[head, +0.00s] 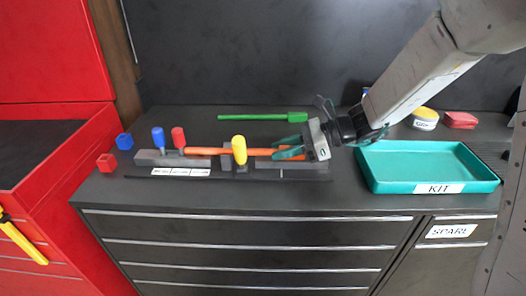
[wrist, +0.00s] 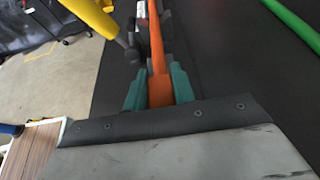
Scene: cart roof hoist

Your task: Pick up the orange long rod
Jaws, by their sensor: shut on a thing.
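The long orange rod (head: 225,151) lies left to right above the grey holder blocks on the dark cabinet top in the head view. My gripper (head: 290,148) is at the rod's right end, its teal fingers shut on it. In the wrist view the rod (wrist: 157,60) runs away from between the two teal fingers (wrist: 160,88). I cannot tell whether the rod still touches the holder blocks.
A yellow-handled tool (head: 239,150), a red one (head: 178,138) and a blue one (head: 158,138) stand close by the rod. A green rod (head: 262,117) lies behind. A teal KIT tray (head: 430,188) stands at right. Red and blue cubes sit at the left edge.

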